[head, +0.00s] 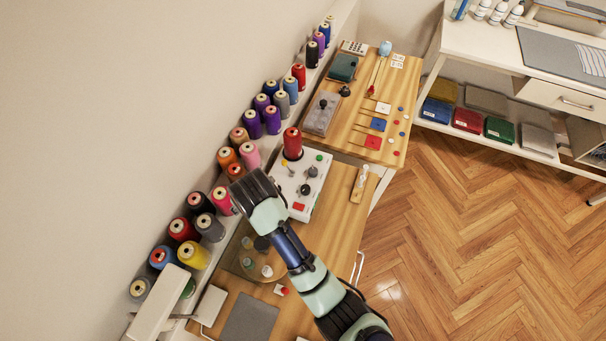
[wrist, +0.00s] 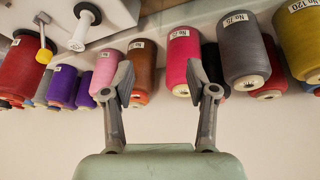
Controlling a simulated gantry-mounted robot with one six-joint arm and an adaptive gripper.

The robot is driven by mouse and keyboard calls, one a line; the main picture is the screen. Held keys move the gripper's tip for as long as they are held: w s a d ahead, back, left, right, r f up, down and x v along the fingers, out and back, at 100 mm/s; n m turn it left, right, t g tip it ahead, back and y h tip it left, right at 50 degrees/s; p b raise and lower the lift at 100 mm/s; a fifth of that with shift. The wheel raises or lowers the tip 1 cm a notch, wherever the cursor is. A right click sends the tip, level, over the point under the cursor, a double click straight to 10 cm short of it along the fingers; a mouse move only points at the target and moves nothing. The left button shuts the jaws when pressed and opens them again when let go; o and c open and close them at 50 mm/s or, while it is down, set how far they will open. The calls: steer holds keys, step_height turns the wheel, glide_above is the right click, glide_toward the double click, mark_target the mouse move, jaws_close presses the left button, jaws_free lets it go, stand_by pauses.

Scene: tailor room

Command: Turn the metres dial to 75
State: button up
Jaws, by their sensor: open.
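A white winding machine (head: 291,184) with several knobs on its top stands on the wooden bench in the head view. Among them are a grey knob (head: 312,171) and a black knob (head: 305,189); no marks are readable, so I cannot tell which is the metres dial. My gripper (head: 246,188) is just left of the machine in the head view. In the wrist view my gripper (wrist: 160,86) is open and empty.
Several thread spools (head: 186,228) line the shelf along the wall, close to my gripper; they also fill the upper wrist view (wrist: 243,48). A red spool (head: 292,143) stands at the machine's far end. A grey mat (head: 250,318) lies on the near bench.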

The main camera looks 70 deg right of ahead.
steer(key=s+d+r+m+g+y+p, duration=0.1)
steer(key=s+d+m+g+y+p, duration=0.2)
steer(key=s+d, duration=0.65)
steer(key=g+p, duration=0.2)
steer(key=p, duration=0.1)
glide_above(306, 188)
steer(key=shift+w+f, duration=0.1)
steer(key=shift+f, duration=0.2)
steer(key=shift+f+b, duration=0.2)
steer(key=shift+b, duration=0.15)
step_height(306, 188, down, 8)
steer(key=shift+b, duration=0.95)
jaws_close()
